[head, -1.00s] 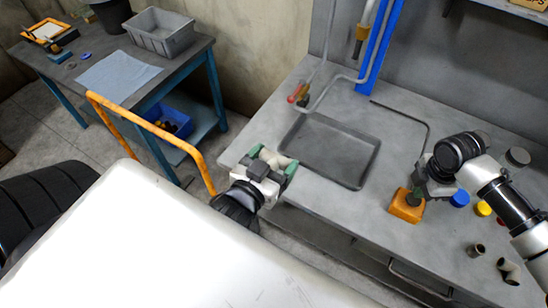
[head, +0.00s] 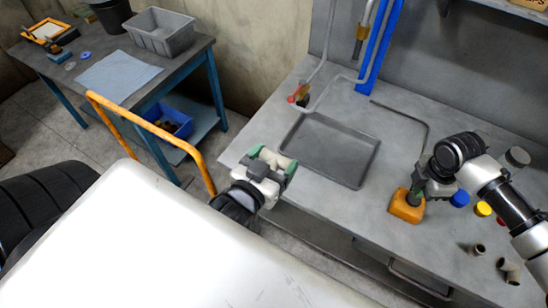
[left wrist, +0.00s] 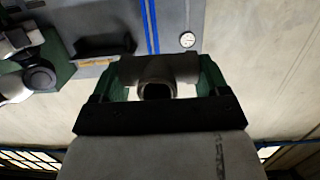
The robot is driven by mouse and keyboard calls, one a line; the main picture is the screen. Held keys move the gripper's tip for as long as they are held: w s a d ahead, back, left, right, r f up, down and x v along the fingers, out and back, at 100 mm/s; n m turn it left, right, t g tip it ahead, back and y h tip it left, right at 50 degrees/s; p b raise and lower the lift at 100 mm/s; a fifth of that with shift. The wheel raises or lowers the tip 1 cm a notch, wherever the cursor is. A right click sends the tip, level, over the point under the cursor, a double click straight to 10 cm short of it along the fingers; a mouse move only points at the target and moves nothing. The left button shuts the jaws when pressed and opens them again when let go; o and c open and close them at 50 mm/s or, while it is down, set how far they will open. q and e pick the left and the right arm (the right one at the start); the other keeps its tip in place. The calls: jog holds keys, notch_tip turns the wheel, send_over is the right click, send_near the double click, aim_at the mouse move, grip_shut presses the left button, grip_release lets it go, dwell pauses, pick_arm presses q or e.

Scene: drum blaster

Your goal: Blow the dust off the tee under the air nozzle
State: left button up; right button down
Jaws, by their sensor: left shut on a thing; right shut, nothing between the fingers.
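Blue (head: 460,198) and yellow (head: 483,209) caps and loose fittings (head: 508,270) lie at the right. An orange rail (head: 150,128) stands left of my left arm. A side table (head: 180,57) is further left.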

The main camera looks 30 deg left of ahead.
dwell(0.3)
pick_arm(q)
jog(key=w+d+r+m+h, duration=0.2)
jog(key=w+d+h, duration=0.1)
jog(key=w, duration=0.8)
jog(key=w+d+r+m+g+h, duration=0.1)
jog(key=w+d+r+m+h, duration=0.1)
jog(key=w, duration=1)
jog(key=shift+d+m+h, duration=0.3)
jog(key=shift+d+h, duration=0.2)
jog(key=shift+h, duration=0.2)
jog(key=shift+w+r, duration=0.1)
pick_arm(e)
jog(key=shift+f, duration=1.6)
dwell(2.1)
